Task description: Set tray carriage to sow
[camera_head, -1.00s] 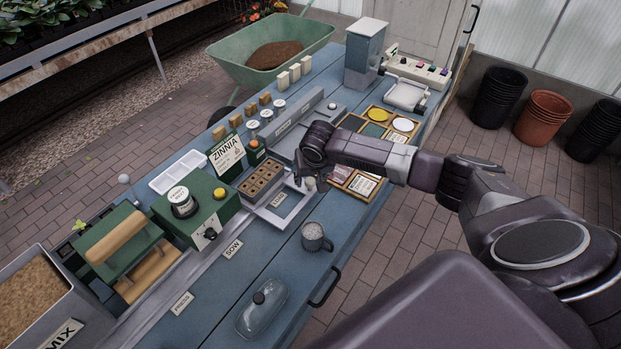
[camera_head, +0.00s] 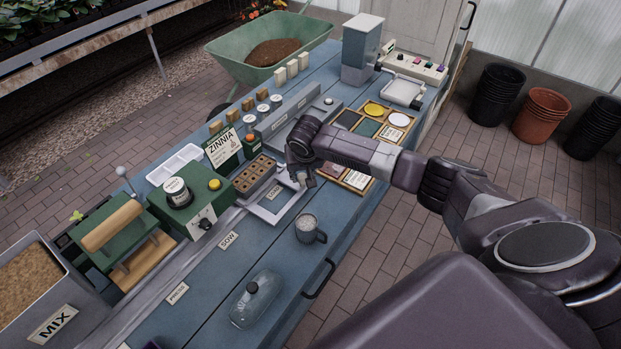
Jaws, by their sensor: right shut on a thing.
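The tray carriage is a pale flat frame (camera_head: 266,213) on the bench rail, with a brown seed tray (camera_head: 262,172) of several cells at its far side. The SOW label (camera_head: 229,240) is on the bench left of and nearer than the carriage. My right gripper (camera_head: 300,181) is at the carriage's right end, shut on its handle; the fingers hide most of the handle. My left gripper is not in view.
A mug (camera_head: 309,229) and a glass butter-dish-like cover (camera_head: 256,300) stand on the near bench. A green dibber box (camera_head: 203,206) and a ZINNIA card (camera_head: 221,147) are left of the tray. Framed dishes (camera_head: 358,181) lie right of my right gripper.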

